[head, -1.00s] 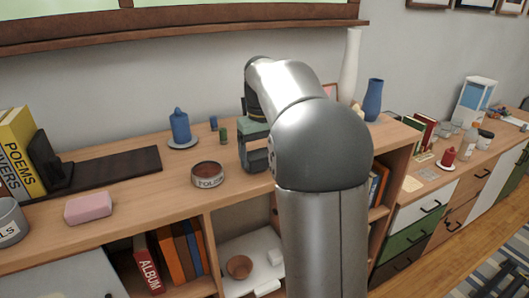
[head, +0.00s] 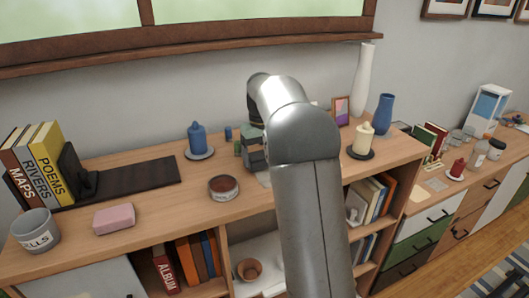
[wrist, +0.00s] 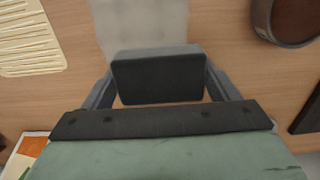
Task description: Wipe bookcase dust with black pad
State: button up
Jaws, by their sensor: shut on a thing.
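My gripper (wrist: 158,88) is shut on the black pad (wrist: 157,80), which sits between its two fingers in the wrist view. In the head view my gripper (head: 253,160) is over the top of the wooden bookcase (head: 160,218), partly hidden by my arm. A pale grey, see-through dust patch (wrist: 145,28) lies on the wood just beyond the pad in the wrist view. A sliver of it shows in the head view (head: 263,179). I cannot tell whether the pad touches the wood.
A round dark-red tin (head: 223,187) stands close left of my gripper. A pink block (head: 113,218), a blue candle (head: 197,139) and books (head: 45,160) stand farther left. A cream candle (head: 363,140) and blue vase (head: 382,114) stand right. Bare wood lies between the block and tin.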

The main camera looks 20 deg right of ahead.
jog(key=shift+r, duration=3.3)
